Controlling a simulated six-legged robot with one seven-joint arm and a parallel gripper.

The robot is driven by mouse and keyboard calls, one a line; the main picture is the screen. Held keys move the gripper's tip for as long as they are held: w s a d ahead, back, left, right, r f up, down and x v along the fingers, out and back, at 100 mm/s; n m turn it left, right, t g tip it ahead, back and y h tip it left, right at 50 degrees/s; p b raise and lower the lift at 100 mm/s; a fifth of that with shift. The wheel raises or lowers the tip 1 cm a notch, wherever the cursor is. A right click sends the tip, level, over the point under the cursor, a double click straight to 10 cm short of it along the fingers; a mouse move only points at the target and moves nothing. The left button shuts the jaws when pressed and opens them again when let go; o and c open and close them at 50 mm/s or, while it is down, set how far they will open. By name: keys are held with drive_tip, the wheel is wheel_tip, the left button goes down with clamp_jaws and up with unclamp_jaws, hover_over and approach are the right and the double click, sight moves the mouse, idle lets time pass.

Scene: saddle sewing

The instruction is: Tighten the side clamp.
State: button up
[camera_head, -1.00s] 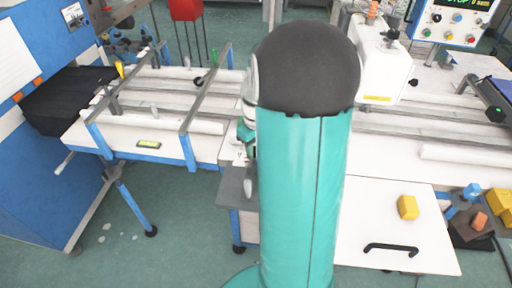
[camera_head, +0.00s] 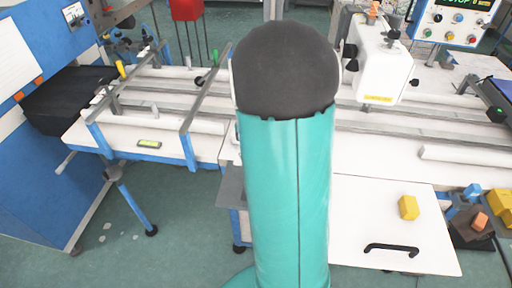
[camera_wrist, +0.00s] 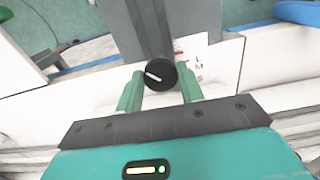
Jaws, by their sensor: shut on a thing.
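The side clamp's knob (camera_wrist: 158,75) is a round black dial with a white pointer line, in the wrist view at the lower end of a grey bar (camera_wrist: 150,25). A small white plate beside it bears red marks and the letters L and M (camera_wrist: 200,65). My gripper (camera_wrist: 160,88) has its two green fingers on either side of the knob, shut on it. The pointer line lies slanted, well off the letters. In the head view my teal arm hides the gripper and the knob.
The white sewing table (camera_head: 215,147) with rails runs left and right. A green level (camera_head: 149,143) lies at its left front. A white machine head (camera_head: 380,70) stands right of my arm. A yellow block (camera_head: 408,207) sits on a white panel with a black handle (camera_head: 391,248).

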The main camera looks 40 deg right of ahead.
drive_tip(key=m, duration=0.4)
drive_tip(key=shift+m, duration=1.9)
drive_tip(key=o, duration=1)
drive_tip(key=shift+r, duration=0.1)
wheel_tip(320, 180, up, 14)
drive_tip(key=shift+w, duration=0.1)
